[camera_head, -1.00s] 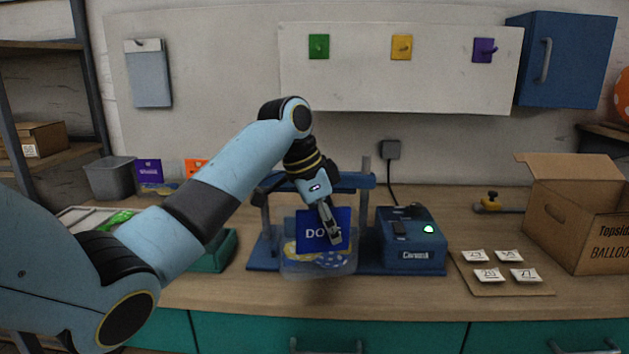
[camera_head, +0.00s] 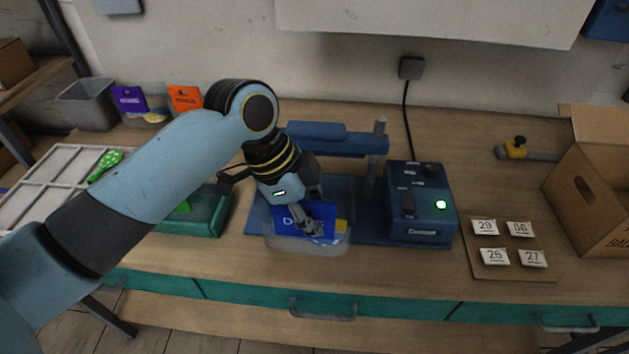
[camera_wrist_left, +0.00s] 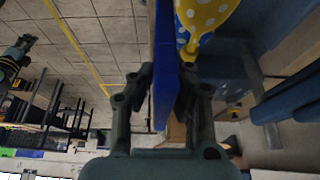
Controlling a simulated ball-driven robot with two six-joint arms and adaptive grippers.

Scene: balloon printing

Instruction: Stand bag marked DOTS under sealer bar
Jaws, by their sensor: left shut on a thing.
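The DOTS bag has a blue header card (camera_head: 318,218) and a clear pouch (camera_head: 300,244) with dotted balloons in it. My left gripper (camera_head: 306,222) is shut on the header card, which partly hides the lettering. In the left wrist view the card (camera_wrist_left: 163,65) stands edge-on between the fingers of my left gripper (camera_wrist_left: 163,90), with a yellow dotted balloon (camera_wrist_left: 205,14) beside it. The bag is at the front of the blue sealer, whose bar (camera_head: 330,139) is raised on posts behind it. I cannot tell whether the pouch touches the base (camera_head: 365,232).
The sealer's control box (camera_head: 420,205) with a lit green button is right of the bag. A board (camera_head: 510,270) with numbered packets and a cardboard box (camera_head: 595,190) are further right. A green tray (camera_head: 200,222) and a white divided tray (camera_head: 45,185) are at left.

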